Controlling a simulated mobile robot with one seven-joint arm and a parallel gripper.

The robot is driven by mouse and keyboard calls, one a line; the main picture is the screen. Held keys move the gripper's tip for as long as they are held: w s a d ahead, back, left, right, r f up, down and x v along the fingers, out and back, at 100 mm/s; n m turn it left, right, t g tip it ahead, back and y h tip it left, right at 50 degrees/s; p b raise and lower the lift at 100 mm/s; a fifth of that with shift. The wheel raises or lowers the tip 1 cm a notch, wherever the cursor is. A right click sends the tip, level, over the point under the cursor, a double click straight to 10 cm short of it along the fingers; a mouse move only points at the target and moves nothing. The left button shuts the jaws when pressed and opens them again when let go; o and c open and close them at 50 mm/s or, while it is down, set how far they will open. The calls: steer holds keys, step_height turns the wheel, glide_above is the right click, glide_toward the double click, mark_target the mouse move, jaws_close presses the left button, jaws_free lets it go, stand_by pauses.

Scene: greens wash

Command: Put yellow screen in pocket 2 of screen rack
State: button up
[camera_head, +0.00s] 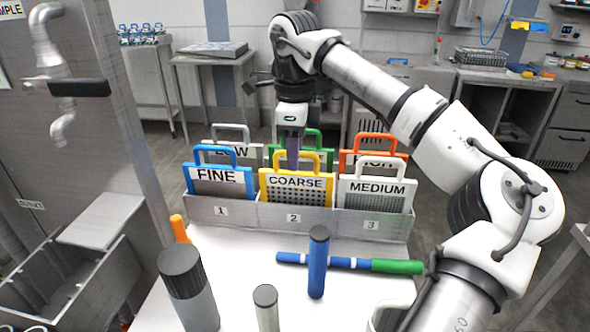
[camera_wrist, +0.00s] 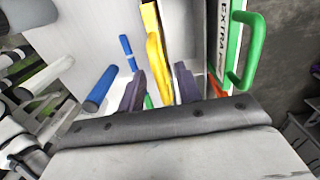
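The yellow screen (camera_head: 295,192), labelled COARSE, stands upright in pocket 2 of the screen rack (camera_head: 293,217); its lower edge is hidden behind the rack's front wall. Its top is about level with its neighbours. My gripper (camera_head: 293,155) points down at its handle. In the wrist view, the purple fingers of my gripper (camera_wrist: 162,90) are spread, with the yellow handle (camera_wrist: 154,60) between them and visible gaps beside it.
The blue FINE screen (camera_head: 219,186) is in pocket 1 and the white MEDIUM screen (camera_head: 377,194) in pocket 3. Grey, green (camera_wrist: 249,50) and orange-handled screens stand close behind. Bottles (camera_head: 188,290) and a blue-and-green tool (camera_head: 397,267) occupy the front table.

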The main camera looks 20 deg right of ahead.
step_height(320, 180, up, 7)
steer(key=shift+r, duration=0.1)
